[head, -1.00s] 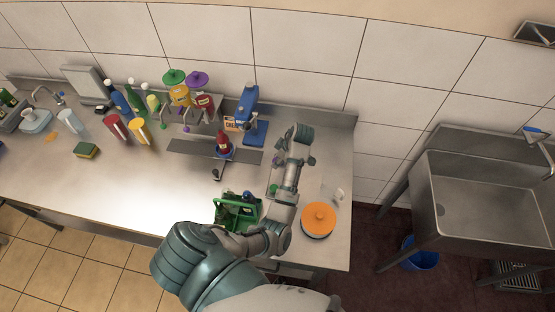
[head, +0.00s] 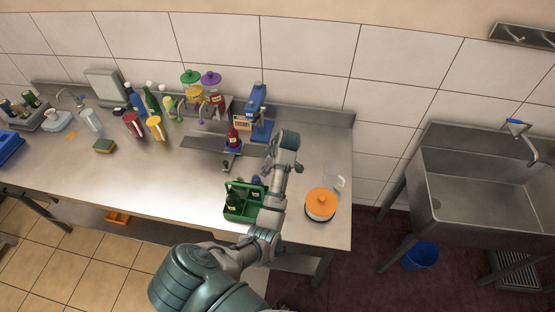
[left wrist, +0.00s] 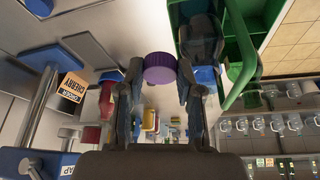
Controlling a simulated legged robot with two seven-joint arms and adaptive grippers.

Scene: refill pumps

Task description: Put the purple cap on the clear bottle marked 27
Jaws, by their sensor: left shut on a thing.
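My left gripper (head: 266,172) is above the table, right of the red bottle and behind the green crate. In the left wrist view its fingers (left wrist: 161,88) are shut on a purple cap (left wrist: 160,69). The cap is too small to make out in the head view. A red bottle (head: 233,138) stands at the blue press (head: 257,112). The green crate (head: 240,208) holds dark bottles (head: 234,199). I cannot read a 27 anywhere, so I cannot tell which bottle is the marked one. My right gripper is not in view.
An orange-lidded pot (head: 320,204) and a clear jug (head: 335,182) stand right of my arm. Several bottles and pumps line the back left, with a sponge (head: 104,146) before them. A sink (head: 470,187) stands apart at right.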

